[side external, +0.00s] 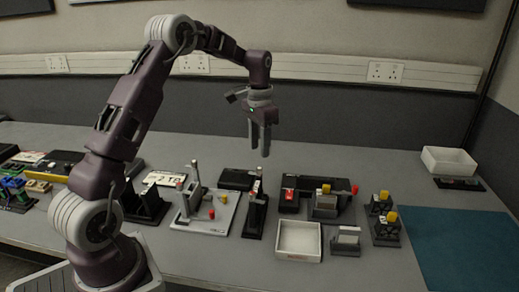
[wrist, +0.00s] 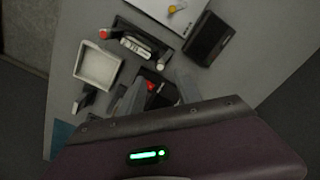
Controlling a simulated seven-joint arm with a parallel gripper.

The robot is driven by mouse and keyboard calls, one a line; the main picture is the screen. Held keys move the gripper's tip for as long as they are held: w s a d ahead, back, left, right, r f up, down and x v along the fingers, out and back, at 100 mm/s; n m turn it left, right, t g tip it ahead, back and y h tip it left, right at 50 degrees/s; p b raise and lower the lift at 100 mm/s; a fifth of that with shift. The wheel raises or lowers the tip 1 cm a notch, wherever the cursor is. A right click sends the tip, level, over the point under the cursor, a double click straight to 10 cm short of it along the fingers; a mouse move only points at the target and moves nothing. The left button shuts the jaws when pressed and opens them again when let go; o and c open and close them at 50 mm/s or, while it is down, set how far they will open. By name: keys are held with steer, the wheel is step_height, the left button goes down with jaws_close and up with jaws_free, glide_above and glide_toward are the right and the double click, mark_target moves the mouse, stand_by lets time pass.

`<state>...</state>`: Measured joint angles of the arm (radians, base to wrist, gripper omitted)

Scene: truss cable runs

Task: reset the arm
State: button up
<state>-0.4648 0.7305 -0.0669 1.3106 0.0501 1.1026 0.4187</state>
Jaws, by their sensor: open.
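My gripper (side external: 262,138) hangs from my raised arm in the side external view, with its fingers pointing down. It is high above the bench, over the fixtures near the middle. The two fingers are apart and nothing shows between them. In the wrist view the gripper body fills the bottom, with a lit green indicator on it.
A white tray (side external: 299,241) stands at the bench front, also in the wrist view (wrist: 98,66). A white board with pegs (side external: 205,213) lies left of it. Black fixtures (side external: 386,231) stand right. A second tray (side external: 449,160) stands back right, behind a teal mat (side external: 455,245).

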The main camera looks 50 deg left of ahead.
steer(key=s+d+r+t, duration=0.2)
steer(key=s+d+r, duration=1)
steer(key=d+r, duration=0.15)
steer(key=s+d+t, duration=0.1)
steer(key=s+d, duration=0.2)
steer(key=s, duration=0.6)
steer(key=s+d+t, duration=0.2)
steer(key=s+d, duration=0.1)
steer(key=s, duration=0.6)
steer(key=shift+d+f+t, duration=0.3)
steer(key=shift+f, duration=0.05)
